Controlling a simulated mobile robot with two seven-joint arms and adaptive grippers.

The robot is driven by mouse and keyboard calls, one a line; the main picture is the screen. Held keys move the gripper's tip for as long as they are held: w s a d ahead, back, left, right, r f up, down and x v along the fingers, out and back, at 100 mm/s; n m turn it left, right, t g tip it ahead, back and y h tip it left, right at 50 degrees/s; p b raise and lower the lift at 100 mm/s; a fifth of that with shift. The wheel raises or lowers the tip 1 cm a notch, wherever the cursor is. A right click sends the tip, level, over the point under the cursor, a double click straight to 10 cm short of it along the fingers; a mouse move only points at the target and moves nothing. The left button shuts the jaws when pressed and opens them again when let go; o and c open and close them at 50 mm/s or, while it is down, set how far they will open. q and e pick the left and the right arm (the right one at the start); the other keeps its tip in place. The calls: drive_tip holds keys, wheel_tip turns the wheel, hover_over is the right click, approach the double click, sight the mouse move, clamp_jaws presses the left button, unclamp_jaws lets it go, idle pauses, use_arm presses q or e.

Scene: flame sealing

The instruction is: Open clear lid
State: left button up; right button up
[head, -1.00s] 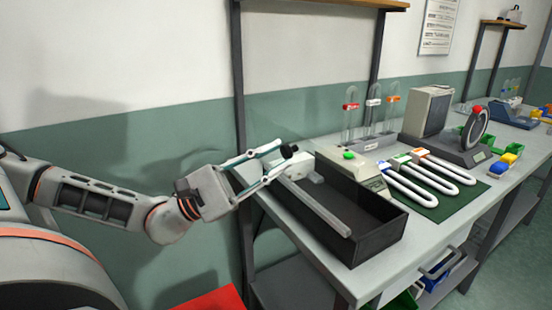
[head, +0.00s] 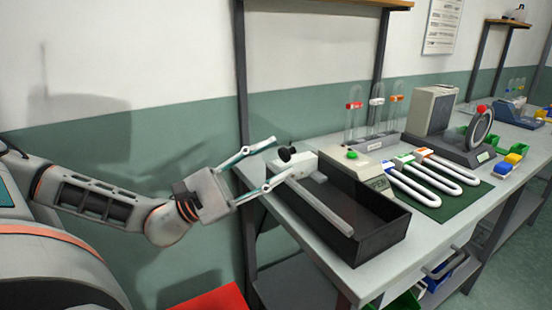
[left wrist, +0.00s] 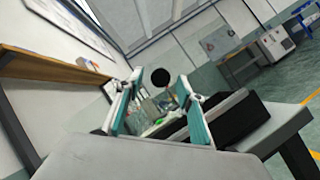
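A long white bar (head: 322,208) runs along the box's left side. I cannot make out a clear lid surface over the box. My left gripper (head: 279,159) is open and empty, its teal-lined fingers spread on either side of the knob in the picture. Whether the knob lies between or just beyond the fingertips is unclear. My right gripper is not in view.
A pale device with a green button (head: 351,155) adjoins the box. Several white U-shaped tubes (head: 437,197) lie on a green mat (head: 465,205). A rack with clear tubes (head: 377,140) and a round-dial device (head: 480,128) stand behind. A red surface (head: 212,300) is below.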

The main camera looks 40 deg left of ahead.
use_arm(q)
drive_tip(key=v, duration=0.6)
drive_tip(key=shift+s, duration=0.15)
drive_tip(key=shift+a+f, duration=0.1)
